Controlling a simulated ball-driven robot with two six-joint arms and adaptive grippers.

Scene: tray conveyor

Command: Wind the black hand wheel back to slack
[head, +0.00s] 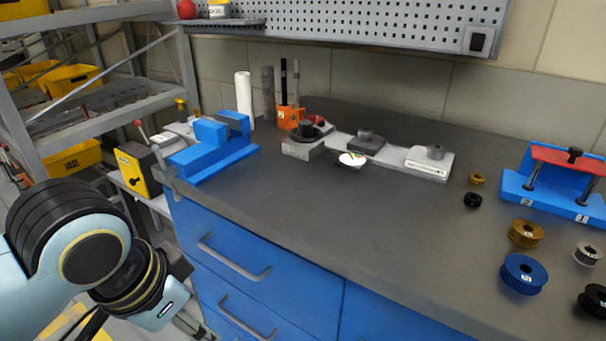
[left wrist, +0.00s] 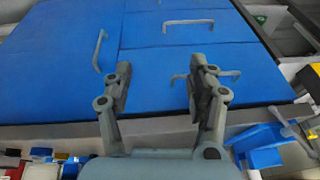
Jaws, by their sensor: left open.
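The black hand wheel (head: 305,132) sits on a grey block at the left end of a pale, low fixture (head: 388,156) on the bench. A white round dial (head: 352,159) is at the fixture's front edge. The wheel's exact setting is too small to read. My left arm is low at the left of the head view, in front of the bench and well away from the wheel. In the left wrist view my left gripper (left wrist: 160,67) is open and empty, with the blue drawer fronts behind its fingers. My right gripper is in neither view.
A blue vise (head: 212,150) stands at the bench's left end, left of the wheel. An orange pen holder (head: 291,116) is behind the wheel. Several pulleys (head: 522,274) and a blue-and-red stand (head: 560,178) are at the right. The bench's front middle is clear.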

